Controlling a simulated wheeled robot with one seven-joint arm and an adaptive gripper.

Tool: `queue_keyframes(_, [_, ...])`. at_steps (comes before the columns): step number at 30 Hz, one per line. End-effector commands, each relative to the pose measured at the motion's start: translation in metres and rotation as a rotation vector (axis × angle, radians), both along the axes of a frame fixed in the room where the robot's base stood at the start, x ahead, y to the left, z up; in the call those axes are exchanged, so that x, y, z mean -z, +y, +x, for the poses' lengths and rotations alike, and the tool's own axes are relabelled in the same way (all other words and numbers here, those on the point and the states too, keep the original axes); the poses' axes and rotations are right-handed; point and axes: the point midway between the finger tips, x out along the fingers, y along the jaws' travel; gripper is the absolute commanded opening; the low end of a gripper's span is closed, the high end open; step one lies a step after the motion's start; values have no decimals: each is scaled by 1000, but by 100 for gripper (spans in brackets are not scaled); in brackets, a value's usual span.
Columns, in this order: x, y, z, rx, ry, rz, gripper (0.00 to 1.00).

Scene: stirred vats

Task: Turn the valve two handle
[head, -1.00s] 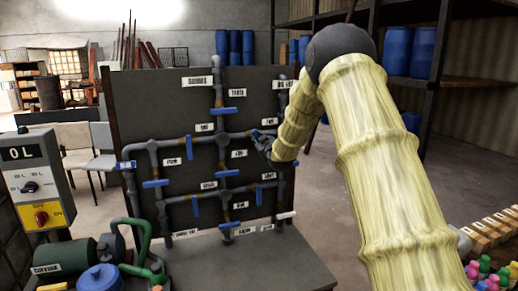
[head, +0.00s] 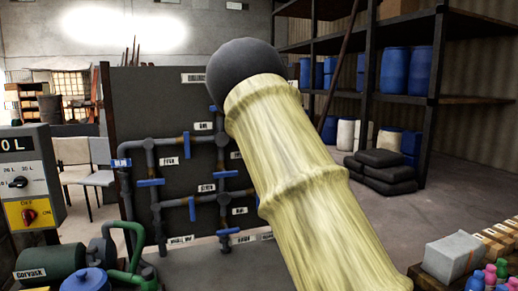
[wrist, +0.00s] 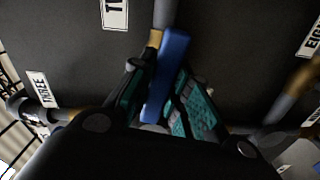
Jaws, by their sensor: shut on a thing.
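In the wrist view my gripper (wrist: 158,76) is shut on a blue lever handle (wrist: 170,60), with a teal-padded finger on each side. The handle slants a little from upright, close to the line of the grey pipe (wrist: 165,12) above it. A label beginning "TW" (wrist: 115,12) is on the dark panel just up and left of it, its end cut off. In the head view my yellow-sleeved arm covers my gripper and most of that part of the panel.
In the head view, other blue handles (head: 149,182) sit on the pipes. A control box (head: 28,190) and green pump (head: 48,262) stand left; a crate (head: 430,285) is right.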

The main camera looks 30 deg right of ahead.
Motion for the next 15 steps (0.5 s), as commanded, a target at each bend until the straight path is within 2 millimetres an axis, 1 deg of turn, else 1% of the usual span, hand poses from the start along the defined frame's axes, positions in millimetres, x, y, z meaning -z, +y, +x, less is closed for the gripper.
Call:
queue_keyframes(1, [5, 1, 0, 0, 10, -32, 0])
queue_keyframes(7, [4, 1, 0, 0, 33, -127, 0])
queue_keyframes(15, [3, 0, 0, 1, 47, -183, 0])
